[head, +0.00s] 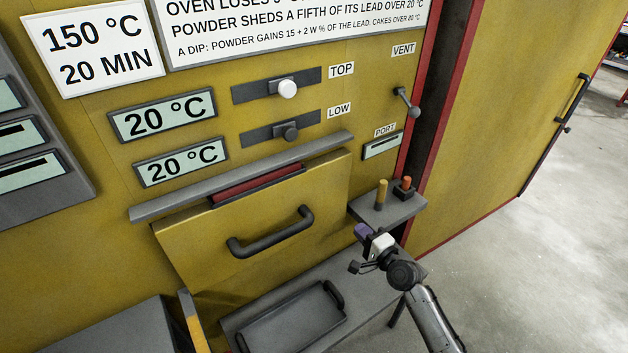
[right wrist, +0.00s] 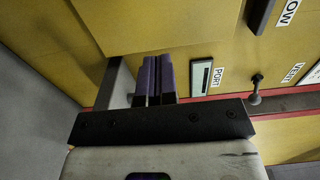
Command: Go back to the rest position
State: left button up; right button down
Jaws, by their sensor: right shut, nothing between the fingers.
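My right gripper (head: 361,232) is in front of the yellow oven, beside the small grey shelf (head: 390,208) and to the right of the oven door (head: 190,246). Its purple fingers are shut with nothing between them; they also show together in the right wrist view (right wrist: 153,78). My right arm comes up from the lower right. My left gripper is in neither view.
The door has a dark handle (head: 270,236) and leans outward at the top. A dark tray (head: 290,322) lies on a grey bench below. Open floor (head: 520,270) lies to the right.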

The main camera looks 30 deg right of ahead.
jog(key=s+a+f+n+g+h, duration=0.1)
jog(key=s+a+n+g, duration=0.4)
jog(key=s+a+n, duration=0.5)
jog(key=s+a+f+n+g+h, duration=0.25)
jog(key=s+n+g, duration=0.5)
jog(key=s, duration=0.75)
jog(key=s+a+f+n+g+y, duration=0.1)
jog(key=s+a+f, duration=0.15)
jog(key=s, duration=0.35)
jog(key=s+a+f+g+y, duration=0.1)
jog(key=s+f, duration=0.3)
jog(key=s, duration=0.3)
notch_tip(320, 180, up, 26)
jog(key=p, duration=2.6)
jog(key=shift+a+r+p, duration=0.15)
jog(key=shift+r+p, duration=0.05)
jog(key=shift+p, duration=0.1)
jog(key=shift+w, duration=0.1)
